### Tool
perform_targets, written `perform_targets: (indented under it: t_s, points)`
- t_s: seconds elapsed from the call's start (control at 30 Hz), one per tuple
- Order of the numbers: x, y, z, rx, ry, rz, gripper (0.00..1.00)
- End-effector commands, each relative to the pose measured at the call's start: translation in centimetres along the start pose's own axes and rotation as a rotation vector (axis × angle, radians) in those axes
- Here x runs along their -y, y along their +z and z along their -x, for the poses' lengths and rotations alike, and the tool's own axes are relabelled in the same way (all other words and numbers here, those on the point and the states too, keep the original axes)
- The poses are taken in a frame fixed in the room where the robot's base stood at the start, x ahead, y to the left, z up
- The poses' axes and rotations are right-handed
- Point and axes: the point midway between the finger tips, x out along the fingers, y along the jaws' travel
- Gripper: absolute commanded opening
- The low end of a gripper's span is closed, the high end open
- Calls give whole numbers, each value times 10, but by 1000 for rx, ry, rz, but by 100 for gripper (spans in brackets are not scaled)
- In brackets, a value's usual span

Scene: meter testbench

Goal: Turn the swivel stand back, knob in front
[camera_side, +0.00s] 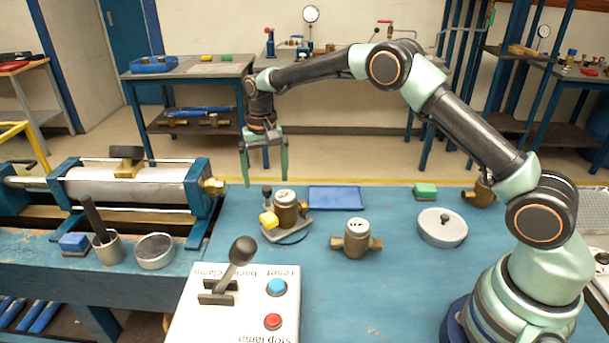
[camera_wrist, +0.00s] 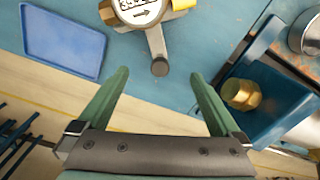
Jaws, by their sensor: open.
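The swivel stand (camera_side: 297,229) is a grey plate on the blue bench. It carries a brass meter (camera_side: 286,211) with a white dial and a yellow block (camera_side: 268,220). Its dark knob (camera_side: 267,191) stands at the back left of the meter in the side view. In the wrist view the knob (camera_wrist: 160,67) sits at the end of a grey bar, below the meter (camera_wrist: 137,8). My gripper (camera_side: 266,179) is open and empty, above the bench's back edge by the knob. In the wrist view the knob lies midway between the fingertips (camera_wrist: 160,76); contact cannot be told.
A blue tray (camera_side: 336,198) lies right of the stand. A second brass meter (camera_side: 356,239) stands front right. The clamp bench (camera_side: 135,185) with a brass fitting (camera_side: 213,186) is at left. A lever box (camera_side: 225,315) stands in front. The bench between meters is clear.

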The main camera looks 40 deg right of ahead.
Motion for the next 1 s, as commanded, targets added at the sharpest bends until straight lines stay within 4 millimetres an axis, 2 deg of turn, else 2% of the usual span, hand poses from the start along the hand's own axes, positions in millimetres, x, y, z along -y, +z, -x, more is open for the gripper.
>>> perform_targets:
  t_s: [0.37,1.0]
  points:
    - [0,0,-1,0,0,0,100]
    - [0,0,-17,1,1,0,100]
